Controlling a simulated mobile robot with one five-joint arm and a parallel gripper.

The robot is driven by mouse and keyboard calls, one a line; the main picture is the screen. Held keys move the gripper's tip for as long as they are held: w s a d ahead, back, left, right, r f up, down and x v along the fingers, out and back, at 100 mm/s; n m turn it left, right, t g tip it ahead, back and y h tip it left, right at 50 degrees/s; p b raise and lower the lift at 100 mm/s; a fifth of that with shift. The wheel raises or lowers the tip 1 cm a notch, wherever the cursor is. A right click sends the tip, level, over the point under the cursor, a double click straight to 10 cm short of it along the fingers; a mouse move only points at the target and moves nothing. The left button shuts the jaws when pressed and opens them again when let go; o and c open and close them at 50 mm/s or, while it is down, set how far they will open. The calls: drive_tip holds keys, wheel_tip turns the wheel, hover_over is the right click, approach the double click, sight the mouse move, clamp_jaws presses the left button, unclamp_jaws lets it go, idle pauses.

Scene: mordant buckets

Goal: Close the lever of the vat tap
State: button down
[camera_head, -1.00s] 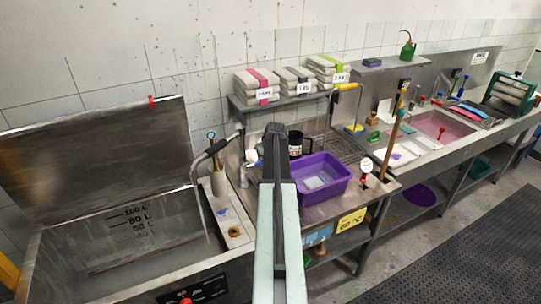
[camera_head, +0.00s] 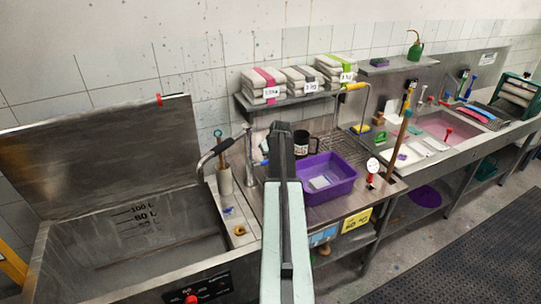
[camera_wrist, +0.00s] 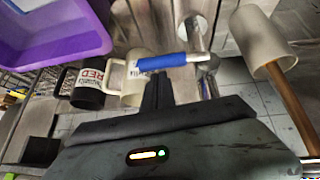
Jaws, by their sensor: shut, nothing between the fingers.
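The vat tap is a metal fitting with a blue-sleeved lever. In the wrist view the blue lever (camera_wrist: 162,62) lies nearly level across the picture, joined at its right end to the metal tap body (camera_wrist: 207,66). My gripper (camera_wrist: 157,80) is shut and empty, its tips just below the lever in the picture; I cannot tell whether they touch it. In the head view the tap (camera_head: 250,160) stands beside the vat (camera_head: 130,245), just left of my gripper (camera_head: 280,128). My arm hides part of the lever there.
A purple tub (camera_head: 340,188) and a black mug (camera_head: 306,144) stand right of my arm. The wrist view shows a pale mug (camera_wrist: 138,78) close behind the lever and a wooden-handled pale cylinder (camera_wrist: 262,42) at right. Folded bundles (camera_head: 300,78) lie on the shelf behind.

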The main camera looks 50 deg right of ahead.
drive_tip(key=r+p, duration=0.3)
drive_tip(key=shift+w+r, duration=0.3)
drive_tip(key=shift+r, duration=0.05)
drive_tip(key=d+p+v, duration=0.1)
drive_tip(key=p+v, duration=0.6)
drive_tip(key=v, duration=0.2)
drive_tip(key=shift+s+r+p, duration=0.2)
drive_tip(key=shift+s+p, duration=0.15)
drive_tip(key=shift+s, duration=0.2)
drive_tip(key=shift+a, duration=0.1)
